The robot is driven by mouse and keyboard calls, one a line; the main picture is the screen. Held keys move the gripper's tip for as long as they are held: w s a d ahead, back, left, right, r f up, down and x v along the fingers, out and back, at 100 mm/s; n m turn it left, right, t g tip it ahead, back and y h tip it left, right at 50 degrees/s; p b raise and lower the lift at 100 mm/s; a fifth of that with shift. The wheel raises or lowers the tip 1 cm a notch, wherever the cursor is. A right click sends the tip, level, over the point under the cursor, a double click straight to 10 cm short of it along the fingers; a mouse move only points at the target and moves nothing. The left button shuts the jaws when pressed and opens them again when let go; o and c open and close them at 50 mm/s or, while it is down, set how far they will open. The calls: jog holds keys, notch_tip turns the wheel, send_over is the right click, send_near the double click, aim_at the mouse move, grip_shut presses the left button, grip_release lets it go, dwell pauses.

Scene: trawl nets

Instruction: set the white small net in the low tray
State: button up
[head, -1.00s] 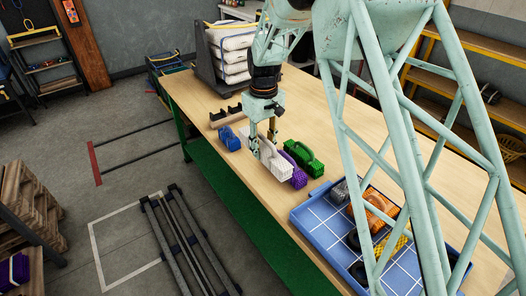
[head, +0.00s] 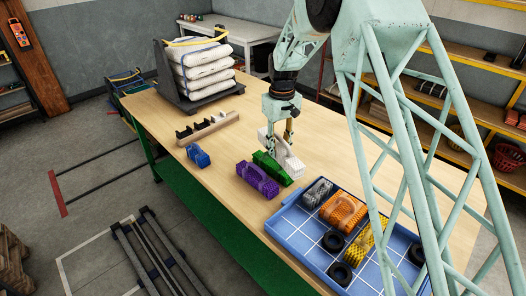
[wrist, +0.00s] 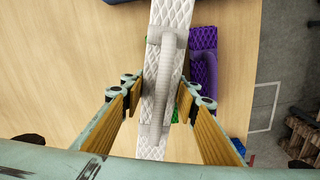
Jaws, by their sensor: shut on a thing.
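The white small net (head: 291,166), a ribbed block with a looped handle, is held in my gripper (head: 278,145). In the wrist view the white net (wrist: 163,65) stands lengthwise between the two fingers (wrist: 160,100), which are shut on it. It appears raised over the table and partly covers the green net (head: 271,169) in the head view. The low tray (head: 296,228) is blue with white grid lines, at the front right of the table. My gripper is behind and left of it. My arm frame hides part of the tray's right side.
The tray holds a grey net (head: 318,191), an orange net (head: 342,212), a yellow net (head: 357,246) and several black rings (head: 340,273). Its left part is bare. A purple net (head: 257,180) and a blue net (head: 198,156) lie on the table. A wooden rack (head: 207,128) stands behind.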

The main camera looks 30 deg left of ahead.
jog(key=w+d+m, duration=0.2)
jog(key=w+d, duration=0.2)
jog(key=d, duration=0.7)
jog(key=w+d+m, duration=0.2)
jog(key=w+d, duration=0.3)
jog(key=d, duration=0.6)
jog(key=s+d+m, duration=0.2)
jog(key=s+d, duration=0.1)
jog(key=d, duration=0.8)
jog(key=s+d+f+m+b, duration=0.1)
jog(key=s+d+m, duration=0.1)
jog(key=d, duration=0.9)
jog(key=s+d+m, duration=0.3)
jog(key=s+d, duration=0.2)
jog(key=d, duration=0.7)
jog(key=shift+f+b, duration=0.3)
jog(key=shift+s, duration=0.1)
